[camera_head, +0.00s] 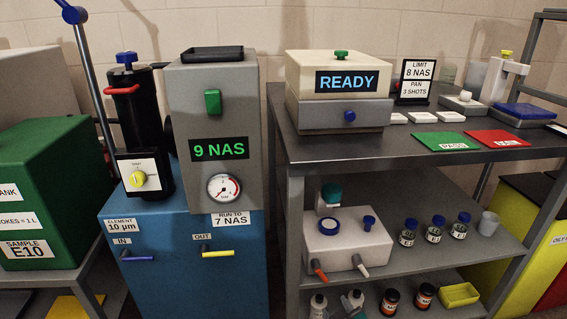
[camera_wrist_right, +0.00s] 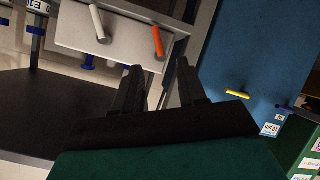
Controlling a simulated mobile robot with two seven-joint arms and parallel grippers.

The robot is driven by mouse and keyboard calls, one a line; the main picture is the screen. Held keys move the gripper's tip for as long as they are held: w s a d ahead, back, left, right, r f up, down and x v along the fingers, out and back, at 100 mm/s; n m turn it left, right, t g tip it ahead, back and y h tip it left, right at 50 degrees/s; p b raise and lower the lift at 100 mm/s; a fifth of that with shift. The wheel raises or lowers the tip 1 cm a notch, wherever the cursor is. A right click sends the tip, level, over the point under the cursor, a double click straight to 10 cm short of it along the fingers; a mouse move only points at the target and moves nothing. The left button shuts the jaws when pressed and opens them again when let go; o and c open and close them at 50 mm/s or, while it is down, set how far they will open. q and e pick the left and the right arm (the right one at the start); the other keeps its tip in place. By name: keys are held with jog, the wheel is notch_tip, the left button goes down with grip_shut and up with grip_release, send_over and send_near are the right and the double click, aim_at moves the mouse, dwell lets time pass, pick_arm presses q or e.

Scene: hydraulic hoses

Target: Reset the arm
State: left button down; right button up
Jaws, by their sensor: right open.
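My right gripper (camera_wrist_right: 160,66) shows in the right wrist view. Its two dark fingers are apart, with nothing between them. In that view the fingertips point towards the white box (camera_wrist_right: 115,40) with a white and an orange handle and the grey frame beside it. I cannot make out the right gripper in the head view. My left gripper is not in view.
In the head view, a blue cabinet (camera_head: 185,270) carries a grey unit reading 9 NAS (camera_head: 215,115). Right of it, a metal bench (camera_head: 345,147) holds a READY instrument (camera_head: 305,70). Below, the white box (camera_head: 345,245) and several bottles stand on shelves. A green tank (camera_head: 55,190) stands left.

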jog(key=s+r+m+g+y, duration=0.1)
jog(key=s+m, duration=0.1)
jog(key=s, duration=0.6)
jog(key=s+r+m+g+y, duration=0.1)
jog(key=s+r+m+y, duration=0.1)
jog(key=s, duration=0.6)
pick_arm(q)
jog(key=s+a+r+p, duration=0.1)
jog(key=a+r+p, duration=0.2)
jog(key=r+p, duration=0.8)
jog(key=p, duration=0.4)
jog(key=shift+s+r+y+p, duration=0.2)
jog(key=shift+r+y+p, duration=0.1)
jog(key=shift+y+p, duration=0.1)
pick_arm(e)
notch_tip(320, 180, up, 11)
jog(key=s+d+h, duration=0.1)
jog(key=d, duration=0.1)
jog(key=shift+d, duration=0.25)
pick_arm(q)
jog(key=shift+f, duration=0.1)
pick_arm(e)
jog(key=shift+s, duration=0.1)
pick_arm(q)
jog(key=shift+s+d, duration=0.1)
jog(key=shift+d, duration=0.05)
pick_arm(e)
jog(key=shift+r, duration=0.1)
